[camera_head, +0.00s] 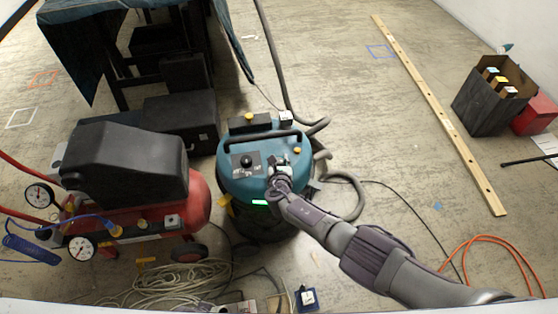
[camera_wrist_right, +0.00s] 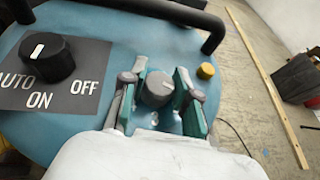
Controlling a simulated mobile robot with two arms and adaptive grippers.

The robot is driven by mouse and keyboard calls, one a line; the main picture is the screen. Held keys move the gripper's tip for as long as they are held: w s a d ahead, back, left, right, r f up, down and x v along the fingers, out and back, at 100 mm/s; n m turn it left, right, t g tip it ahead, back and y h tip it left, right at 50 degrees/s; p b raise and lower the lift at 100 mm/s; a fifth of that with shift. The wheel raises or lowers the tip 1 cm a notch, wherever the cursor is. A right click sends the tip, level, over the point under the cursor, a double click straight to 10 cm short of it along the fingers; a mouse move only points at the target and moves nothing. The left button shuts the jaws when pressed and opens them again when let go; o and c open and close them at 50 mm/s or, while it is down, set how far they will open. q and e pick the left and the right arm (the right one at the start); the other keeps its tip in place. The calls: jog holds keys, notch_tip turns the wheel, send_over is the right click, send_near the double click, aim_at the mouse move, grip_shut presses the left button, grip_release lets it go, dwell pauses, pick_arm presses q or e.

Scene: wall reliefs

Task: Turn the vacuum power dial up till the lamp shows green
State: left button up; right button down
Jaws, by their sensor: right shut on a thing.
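The teal vacuum (camera_head: 232,182) stands on the floor in the middle of the head view. A lamp strip (camera_head: 261,203) on its front is lit green. My right gripper (camera_head: 279,166) is on the vacuum's top. In the right wrist view its fingers (camera_wrist_right: 159,96) are closed on the grey power dial (camera_wrist_right: 157,88), one on each side. The dial has a pale mark towards its right side. In the head view the gripper largely hides the dial. My left gripper is not in view.
A black AUTO/ON/OFF knob (camera_wrist_right: 48,58) sits left of the dial, and a yellow button (camera_wrist_right: 206,71) to its right. A black handle (camera_head: 262,136) crosses behind. A red compressor (camera_head: 130,210) stands left; hoses and cables lie around. Floor to the right is mostly clear around a wooden plank (camera_head: 440,115).

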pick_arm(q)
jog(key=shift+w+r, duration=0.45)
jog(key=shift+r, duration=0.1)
pick_arm(e)
jog(key=shift+m+h, duration=0.6)
jog(key=shift+h, duration=0.1)
jog(key=c, duration=0.8)
grip_release()
jog(key=shift+c, duration=0.2)
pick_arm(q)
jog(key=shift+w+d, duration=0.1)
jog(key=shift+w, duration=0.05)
pick_arm(e)
jog(key=shift+s, duration=0.1)
jog(key=shift+s+a+r, duration=0.1)
jog(key=shift+s+r, duration=0.05)
jog(key=shift+s, duration=0.4)
jog(key=v, duration=1)
jog(key=shift+s+r, duration=0.25)
